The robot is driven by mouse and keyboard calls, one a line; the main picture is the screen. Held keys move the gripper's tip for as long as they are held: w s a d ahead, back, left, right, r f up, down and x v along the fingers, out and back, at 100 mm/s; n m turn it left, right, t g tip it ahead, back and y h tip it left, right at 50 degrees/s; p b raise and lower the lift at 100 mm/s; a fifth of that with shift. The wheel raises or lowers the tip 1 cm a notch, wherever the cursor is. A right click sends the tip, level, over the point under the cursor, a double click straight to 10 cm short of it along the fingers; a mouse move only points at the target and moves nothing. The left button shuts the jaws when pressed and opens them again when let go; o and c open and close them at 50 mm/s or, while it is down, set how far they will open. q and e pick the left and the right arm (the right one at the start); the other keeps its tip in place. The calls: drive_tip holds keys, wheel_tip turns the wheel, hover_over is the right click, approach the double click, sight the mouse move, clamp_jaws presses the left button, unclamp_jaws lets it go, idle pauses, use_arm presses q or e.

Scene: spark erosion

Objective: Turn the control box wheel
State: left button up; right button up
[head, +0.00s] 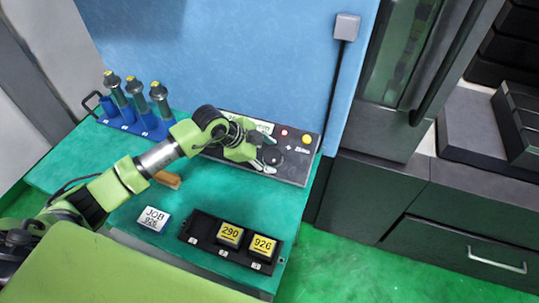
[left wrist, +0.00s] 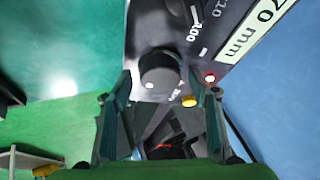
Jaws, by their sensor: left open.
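The control box (head: 297,170) is a long dark panel on the green table against the blue wall. Its round black wheel (head: 272,157) sits near the panel's right part. It shows large in the left wrist view (left wrist: 159,75), upright from the panel. My left gripper (head: 268,154) is open at the wheel. In the left wrist view its two fingers (left wrist: 160,88) lie to the left and right of the wheel, with visible gaps. I cannot tell whether the fingertips are level with it. Part of the panel is hidden behind the gripper. My right gripper is not in view.
Red (head: 284,131) and yellow (head: 306,140) buttons sit close to the wheel. A blue rack (head: 128,123) with metal holders stands at the back left. A cable hangs right of the box.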

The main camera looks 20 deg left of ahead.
use_arm(q)
drive_tip(key=v, duration=1.1)
drive_tip(key=shift+s, duration=0.1)
